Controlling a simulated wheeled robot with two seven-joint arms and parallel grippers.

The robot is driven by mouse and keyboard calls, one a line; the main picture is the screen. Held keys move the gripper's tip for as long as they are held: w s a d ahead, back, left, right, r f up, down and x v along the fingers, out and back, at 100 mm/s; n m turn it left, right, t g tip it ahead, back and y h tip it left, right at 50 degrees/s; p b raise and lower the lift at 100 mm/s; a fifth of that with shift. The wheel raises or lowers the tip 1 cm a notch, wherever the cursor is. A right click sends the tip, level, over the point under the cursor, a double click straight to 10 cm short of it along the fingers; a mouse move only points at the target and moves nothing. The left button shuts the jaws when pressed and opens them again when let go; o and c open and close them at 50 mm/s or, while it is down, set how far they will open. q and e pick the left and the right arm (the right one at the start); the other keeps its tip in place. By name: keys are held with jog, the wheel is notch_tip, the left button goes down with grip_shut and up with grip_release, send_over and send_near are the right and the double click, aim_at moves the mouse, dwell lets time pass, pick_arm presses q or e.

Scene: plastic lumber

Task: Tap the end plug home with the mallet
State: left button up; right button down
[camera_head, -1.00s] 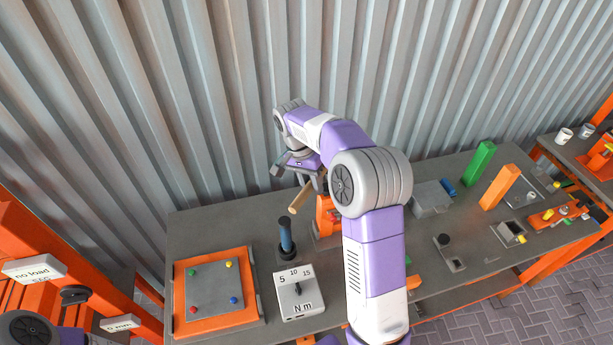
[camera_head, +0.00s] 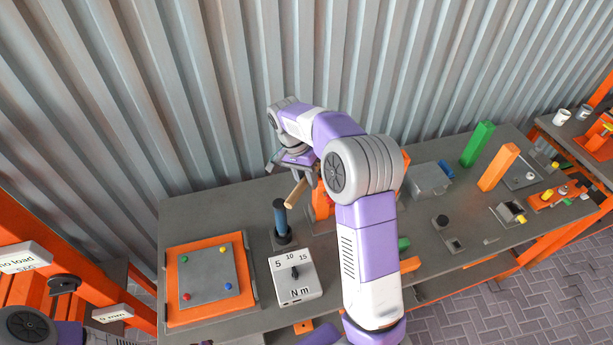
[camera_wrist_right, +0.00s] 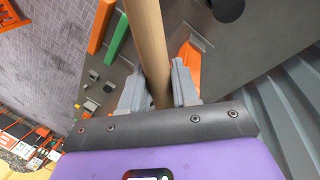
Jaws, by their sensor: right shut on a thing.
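My right gripper (camera_head: 299,178) is shut on a wooden handle (camera_head: 295,194), apparently the mallet's, above the back of the workbench. In the right wrist view the handle (camera_wrist_right: 148,45) passes between the grey fingers (camera_wrist_right: 157,88) and runs out of the top edge. I cannot make out the end plug for sure. My left gripper is out of view.
An orange-framed grey panel (camera_head: 208,280) and a white N m dial box (camera_head: 295,275) lie on the workbench (camera_head: 240,216). An orange fixture (camera_head: 322,206) is partly hidden behind my right arm. Green (camera_head: 478,144) and orange (camera_head: 498,167) posts stand farther right. A corrugated wall rises close behind.

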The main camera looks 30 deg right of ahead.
jog(key=shift+f, duration=0.85)
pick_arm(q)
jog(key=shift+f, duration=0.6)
pick_arm(e)
jog(key=shift+f, duration=0.3)
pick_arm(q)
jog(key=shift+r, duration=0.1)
pick_arm(e)
jog(key=shift+r, duration=0.1)
notch_tip(320, 180, up, 4)
jog(key=p, duration=0.3)
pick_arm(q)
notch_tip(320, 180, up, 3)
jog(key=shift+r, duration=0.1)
pick_arm(e)
jog(key=shift+a+f, duration=0.1)
jog(key=shift+f, duration=0.1)
